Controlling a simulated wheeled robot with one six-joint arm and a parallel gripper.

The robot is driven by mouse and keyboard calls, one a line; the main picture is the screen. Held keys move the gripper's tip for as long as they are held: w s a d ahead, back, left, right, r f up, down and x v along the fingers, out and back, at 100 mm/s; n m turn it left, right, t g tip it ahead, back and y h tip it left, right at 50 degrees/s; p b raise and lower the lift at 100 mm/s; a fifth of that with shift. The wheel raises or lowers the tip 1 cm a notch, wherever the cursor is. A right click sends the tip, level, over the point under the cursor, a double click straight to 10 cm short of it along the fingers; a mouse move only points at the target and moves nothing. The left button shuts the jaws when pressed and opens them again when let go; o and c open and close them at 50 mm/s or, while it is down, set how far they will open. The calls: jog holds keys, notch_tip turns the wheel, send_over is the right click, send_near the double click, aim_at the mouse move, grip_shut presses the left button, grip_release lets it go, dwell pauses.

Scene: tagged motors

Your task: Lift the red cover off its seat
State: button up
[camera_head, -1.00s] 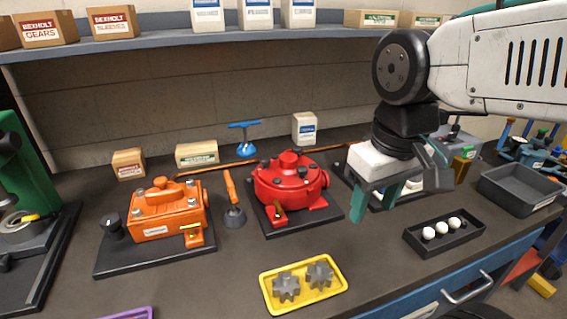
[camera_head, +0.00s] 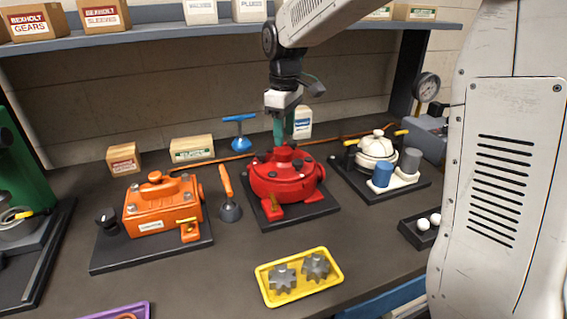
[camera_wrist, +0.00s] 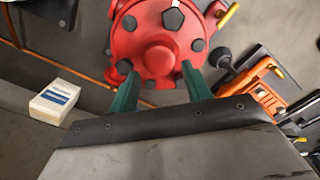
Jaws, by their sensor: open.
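The red cover (camera_head: 286,181) is a round red housing top with dark bolts and a raised central knob. It sits on a black base plate (camera_head: 322,208) in the middle of the bench. In the wrist view the cover (camera_wrist: 153,40) fills the upper middle, with its domed knob at the centre. My gripper (camera_head: 284,140) is above the cover, pointing down, its green fingers close over the knob. In the wrist view the fingers of my gripper (camera_wrist: 158,88) are spread apart with nothing between them. I cannot tell whether they touch the cover.
An orange housing (camera_head: 162,207) stands to the left, with an orange-handled tool (camera_head: 228,196) between. A cream-topped unit (camera_head: 376,148) stands to the right. A yellow tray (camera_head: 299,277) with grey gears lies in front. A blue-handled tool (camera_head: 239,132) and small boxes (camera_head: 192,149) stand behind.

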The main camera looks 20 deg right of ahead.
aim_at(283, 149)
jog(key=f, duration=0.6)
jog(key=shift+w+f, duration=0.15)
jog(key=shift+w, duration=0.05)
grip_shut()
